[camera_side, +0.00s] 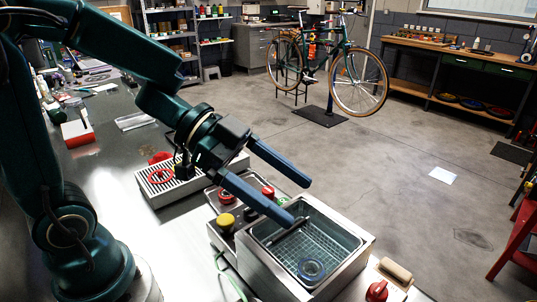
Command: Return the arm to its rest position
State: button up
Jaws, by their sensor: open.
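My gripper (300,200) is at the end of my dark green arm, with two long blue fingers spread apart. It is open and nothing shows between the fingers. It hangs above the far left part of a metal basin (358,262) with a wire basket inside. A round blue-grey ring-shaped part (311,270) lies in the basket, apart from the fingers.
A control box with red and yellow knobs (225,219) adjoins the basin. A slatted tray (150,186) with red parts stands behind it. A wooden-handled brush (395,270) and a red knob (376,291) are at front right. Several items crowd the bench at left.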

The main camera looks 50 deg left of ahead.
jog(key=w+a+r+n+t+y, duration=0.1)
jog(key=w+r+n+t, duration=0.1)
jog(key=w+r+t, duration=0.35)
jog(key=a+r+n+t+y, duration=0.5)
jog(key=a+n+y, duration=0.2)
jog(key=a+y, duration=0.1)
jog(key=s+f+n+g+y, duration=0.1)
jog(key=s+f+n+g, duration=0.2)
jog(key=s+f+g, duration=0.7)
jog(key=s+f, duration=0.2)
jog(key=s, duration=0.2)
jog(key=shift+s+a+f+g+y, duration=0.15)
jog(key=shift+s+a+g+y, duration=0.1)
jog(key=shift+g+y, duration=0.15)
